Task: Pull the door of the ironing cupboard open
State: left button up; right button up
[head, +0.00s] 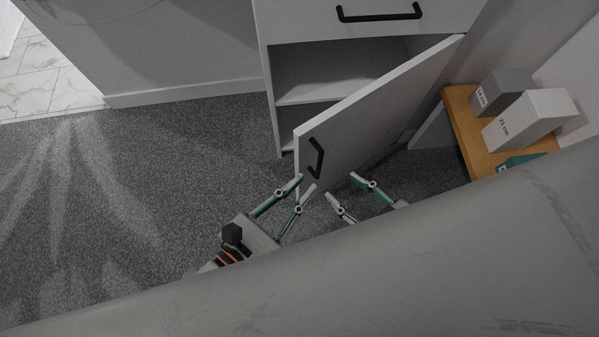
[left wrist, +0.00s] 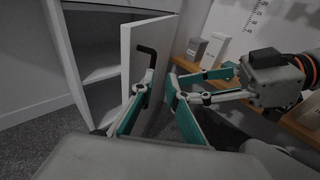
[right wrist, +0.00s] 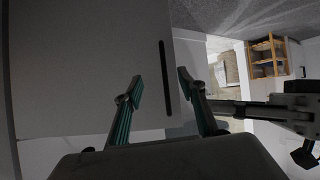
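The white ironing cupboard (head: 273,110) has its lower door (head: 375,115) standing well open, swung out from its right side. The black door handle (head: 316,157) is near the door's free edge; it also shows in the left wrist view (left wrist: 150,52). My left gripper (head: 306,182) is open just below the handle, one fingertip close to the handle's lower end; I cannot tell if they touch. My right gripper (head: 341,186) is open and empty, low in front of the door's outer face. In the right wrist view a black bar (right wrist: 165,77) on a pale panel lies beyond its fingers.
Inside the cupboard is a shelf (head: 310,92); a drawer with a black handle (head: 380,13) is above. At right, a wooden bench (head: 463,120) holds several boxes, including a white one (head: 530,120). Carpet (head: 120,190) is clear at left. A large grey surface fills the foreground.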

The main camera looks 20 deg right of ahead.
jog(key=shift+w+r, duration=0.2)
jog(key=shift+r, duration=0.3)
